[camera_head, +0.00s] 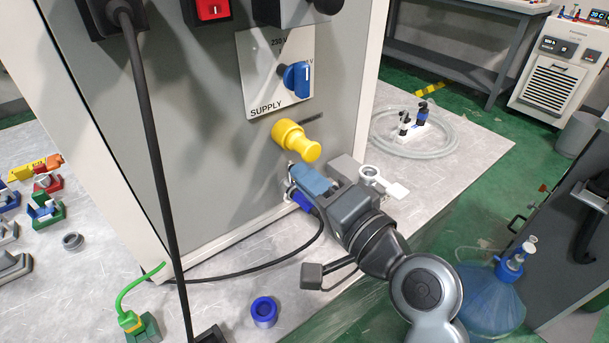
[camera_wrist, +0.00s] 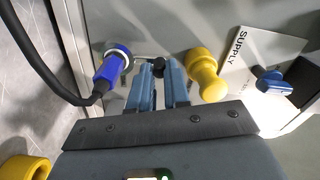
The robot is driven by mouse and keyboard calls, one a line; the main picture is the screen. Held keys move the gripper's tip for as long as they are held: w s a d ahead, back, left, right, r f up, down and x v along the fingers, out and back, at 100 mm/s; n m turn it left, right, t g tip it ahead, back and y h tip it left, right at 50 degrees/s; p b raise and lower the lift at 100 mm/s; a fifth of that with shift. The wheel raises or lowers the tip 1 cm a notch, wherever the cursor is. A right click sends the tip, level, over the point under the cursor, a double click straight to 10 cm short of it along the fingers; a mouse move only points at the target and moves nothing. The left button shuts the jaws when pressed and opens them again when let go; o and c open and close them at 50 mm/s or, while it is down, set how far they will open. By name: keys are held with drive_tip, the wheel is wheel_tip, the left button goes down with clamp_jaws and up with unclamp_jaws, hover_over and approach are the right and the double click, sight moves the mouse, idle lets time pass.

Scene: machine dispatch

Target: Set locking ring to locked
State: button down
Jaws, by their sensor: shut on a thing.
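The locking ring (camera_wrist: 122,50) is a pale collar around the front of a blue plug (camera_wrist: 108,70) on the cabinet face, with a black cable behind it. A thin rod runs sideways from the ring to a small black knob (camera_wrist: 158,61). My gripper (camera_wrist: 159,72) has its blue fingers shut on this knob, between the blue plug and a yellow plug (camera_wrist: 204,78). In the head view, my gripper (camera_head: 306,180) is low against the cabinet and hides most of the ring and knob. The blue plug (camera_head: 302,200) shows just below the fingers.
The yellow plug (camera_head: 296,140) sticks out just above my gripper. A blue supply switch (camera_head: 297,79) is higher on the cabinet panel (camera_head: 215,150). A black cable (camera_head: 240,272) loops below. A loose blue ring (camera_head: 264,311) lies on the table; a yellow ring (camera_wrist: 24,168) shows in the wrist view.

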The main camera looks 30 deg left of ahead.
drive_tip(key=shift+w+d+m, duration=0.15)
drive_tip(key=shift+m, duration=0.25)
drive_tip(key=c, duration=1.1)
unclamp_jaws()
drive_tip(key=v, duration=0.7)
drive_tip(key=shift+d, duration=0.3)
